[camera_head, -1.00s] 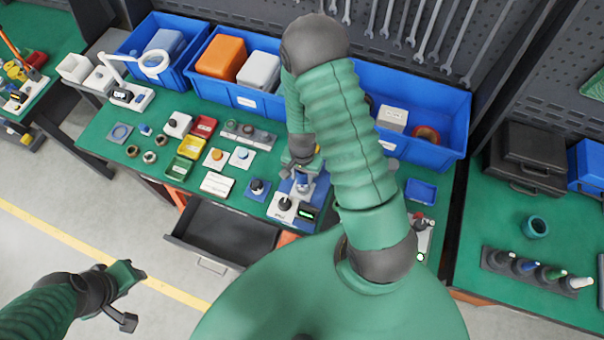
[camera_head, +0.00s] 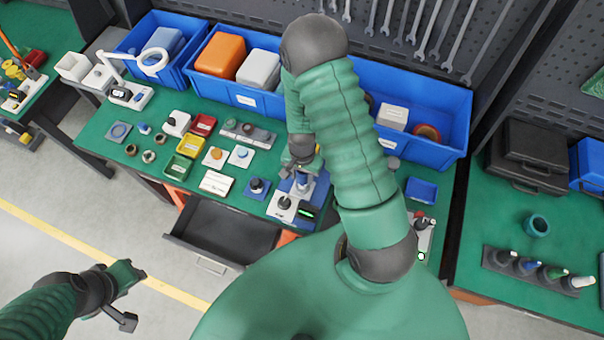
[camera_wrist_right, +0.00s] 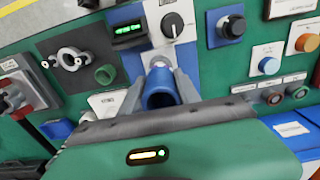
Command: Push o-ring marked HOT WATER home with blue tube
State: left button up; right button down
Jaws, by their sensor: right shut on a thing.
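My right gripper (camera_head: 299,176) is over a blue-based test unit (camera_head: 318,190) on the green bench. In the right wrist view its two grey fingers (camera_wrist_right: 160,98) are shut on a blue tube (camera_wrist_right: 158,101). The tube's open end faces the camera. Its far end meets or overlaps a pale fitting (camera_wrist_right: 158,62) on the unit; contact is unclear. The unit has a black knob (camera_wrist_right: 172,25) and a lit green display (camera_wrist_right: 128,29). I cannot make out the HOT WATER o-ring or its marking. My left gripper (camera_head: 136,279) hangs away from the bench; its fingers are unclear.
Small rings, buttons and coloured trays (camera_head: 178,166) crowd the bench left of the unit. Blue bins (camera_head: 250,95) line the back. A dark drawer (camera_head: 222,228) stands open below the front edge. A small blue tray (camera_head: 420,189) lies to the right.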

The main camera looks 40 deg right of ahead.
jog(key=shift+f+b, duration=1.85)
jog(key=shift+f, duration=0.5)
jog(key=shift+r, duration=0.1)
notch_tip(320, 180, up, 9)
jog(key=p, duration=0.7)
jog(key=shift+p, duration=0.4)
